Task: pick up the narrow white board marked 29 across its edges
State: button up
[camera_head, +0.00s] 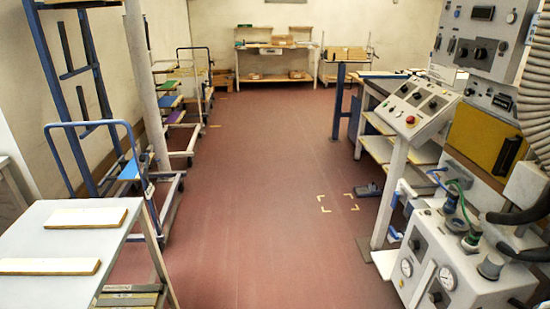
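Two narrow white boards with brown edges lie flat and apart on the light table at the lower left. One board (86,217) is farther back, and the other board (49,266) is nearer the front. No number can be read on either, so I cannot tell which is marked 29. The table (45,291) has a pale, smooth top, cut off by the left picture edge. My gripper is not in view.
Wheeled racks (85,95) and carts line the left wall. A control console (415,112) and a machine with gauges (447,265) stand at the right. A bench (275,78) is at the far wall. The red floor (260,190) between is clear.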

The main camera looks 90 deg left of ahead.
aim_at(105, 218)
jog(key=u, duration=3.05)
jog(key=i, duration=4.25)
jog(key=u, duration=4.75)
